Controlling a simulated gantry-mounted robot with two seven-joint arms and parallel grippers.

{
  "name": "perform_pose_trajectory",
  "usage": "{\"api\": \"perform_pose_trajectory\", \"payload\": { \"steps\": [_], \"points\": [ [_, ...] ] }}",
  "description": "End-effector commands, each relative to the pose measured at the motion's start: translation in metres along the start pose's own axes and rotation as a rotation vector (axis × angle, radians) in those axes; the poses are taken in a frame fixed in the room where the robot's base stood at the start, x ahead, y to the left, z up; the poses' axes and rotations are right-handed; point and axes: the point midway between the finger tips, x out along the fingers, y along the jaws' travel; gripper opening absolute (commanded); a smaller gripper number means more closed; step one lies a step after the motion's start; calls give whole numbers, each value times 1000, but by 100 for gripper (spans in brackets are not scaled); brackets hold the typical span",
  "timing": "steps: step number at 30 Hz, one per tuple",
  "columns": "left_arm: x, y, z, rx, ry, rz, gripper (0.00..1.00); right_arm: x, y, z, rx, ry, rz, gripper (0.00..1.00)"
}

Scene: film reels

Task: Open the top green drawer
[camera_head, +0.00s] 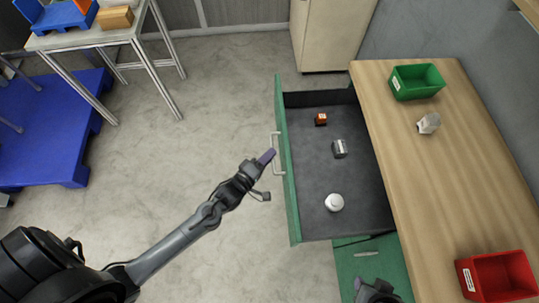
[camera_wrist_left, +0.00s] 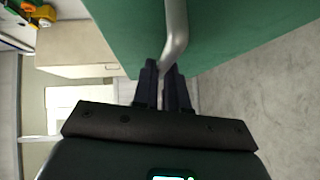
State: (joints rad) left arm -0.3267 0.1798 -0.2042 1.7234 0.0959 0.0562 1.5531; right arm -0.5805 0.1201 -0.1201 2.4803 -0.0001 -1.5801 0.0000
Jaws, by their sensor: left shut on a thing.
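The top green drawer (camera_head: 287,165) is pulled far out from under the wooden worktop, and its dark inside shows. Its pale handle (camera_head: 276,153) is on the front face. My left gripper (camera_head: 271,154) is at the handle, shut on it; in the left wrist view the two dark fingers (camera_wrist_left: 163,82) close around the metal handle bar (camera_wrist_left: 176,35). My right gripper (camera_head: 367,287) shows only in part at the bottom edge, in front of the lower green cabinet front (camera_head: 361,252); its fingers are not clear.
In the drawer lie an orange-brown box (camera_head: 320,119), a grey item (camera_head: 339,148) and a white round item (camera_head: 334,202). The worktop (camera_head: 440,180) holds a green bin (camera_head: 416,81), a red bin (camera_head: 498,277) and a small grey item (camera_head: 428,123).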

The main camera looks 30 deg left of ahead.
Motion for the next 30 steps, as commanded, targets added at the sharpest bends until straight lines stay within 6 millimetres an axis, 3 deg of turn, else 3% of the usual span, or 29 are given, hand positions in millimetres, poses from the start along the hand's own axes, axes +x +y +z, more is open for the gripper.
{"api": "perform_pose_trajectory", "payload": {
  "steps": [1, 2, 6, 19, 30],
  "points": [
    [0, 0, 1, 0, -2, 0, 0, 0, 0, 0, 0, 0, 0, 43],
    [0, 0, 1, 0, -2, 0, 15, 0, 0, 0, 0, 0, 0, 43],
    [0, 0, 0, 0, -1, -1, 37, 0, 0, 0, 0, 0, 0, 43],
    [-7, 0, 0, 0, 0, -2, 38, -1, 0, 0, 0, -1, 0, 43],
    [-66, 0, 0, 1, 0, -4, 38, -9, 0, -3, 0, -1, 0, 43]
  ]
}}
